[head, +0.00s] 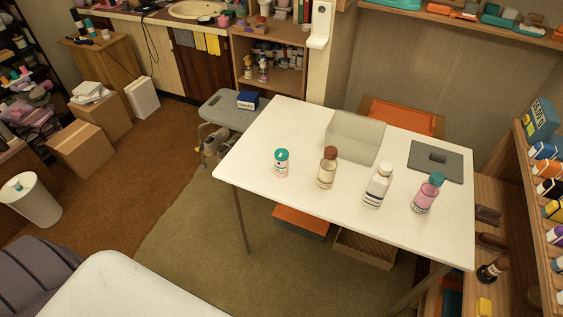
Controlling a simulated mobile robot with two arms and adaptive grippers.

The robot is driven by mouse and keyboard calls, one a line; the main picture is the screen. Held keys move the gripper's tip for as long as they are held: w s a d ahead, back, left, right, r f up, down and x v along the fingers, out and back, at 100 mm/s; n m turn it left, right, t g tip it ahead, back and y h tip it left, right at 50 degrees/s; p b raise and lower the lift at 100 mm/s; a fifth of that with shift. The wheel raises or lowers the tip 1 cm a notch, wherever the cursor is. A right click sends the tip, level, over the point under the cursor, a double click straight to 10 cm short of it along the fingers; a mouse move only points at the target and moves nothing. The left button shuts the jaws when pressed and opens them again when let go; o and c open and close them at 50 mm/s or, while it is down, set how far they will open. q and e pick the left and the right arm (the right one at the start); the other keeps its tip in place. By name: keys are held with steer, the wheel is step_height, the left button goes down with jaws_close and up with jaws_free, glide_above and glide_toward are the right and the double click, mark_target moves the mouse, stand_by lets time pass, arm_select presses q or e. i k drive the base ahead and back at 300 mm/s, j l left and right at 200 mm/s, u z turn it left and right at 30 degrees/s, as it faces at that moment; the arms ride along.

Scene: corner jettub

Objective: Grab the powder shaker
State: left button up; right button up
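Several bottles stand upright in a row on the white table (270,125). At the left is a short white container with a teal cap (282,168), which looks most like a powder shaker, though its label is too small to read. To its right stand a beige bottle with a brown cap (326,174), a tall white bottle with dark label bands (377,190), and a pink bottle with a teal cap (425,198). They stand apart from each other. Neither of my grippers is in view.
A translucent bin (355,138) and a grey board with a dark block (436,160) sit at the table's back. A grey step stool (228,108) stands left of the table. Shelves of bottles line the right. Brown and green carpet lies open at left.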

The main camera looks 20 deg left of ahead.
mark_target(280, 168)
steer(key=z, duration=0.3)
steer(key=j+z, duration=0.4)
steer(key=j, duration=0.3)
steer(key=j+z, duration=0.35)
steer(key=j, duration=0.35)
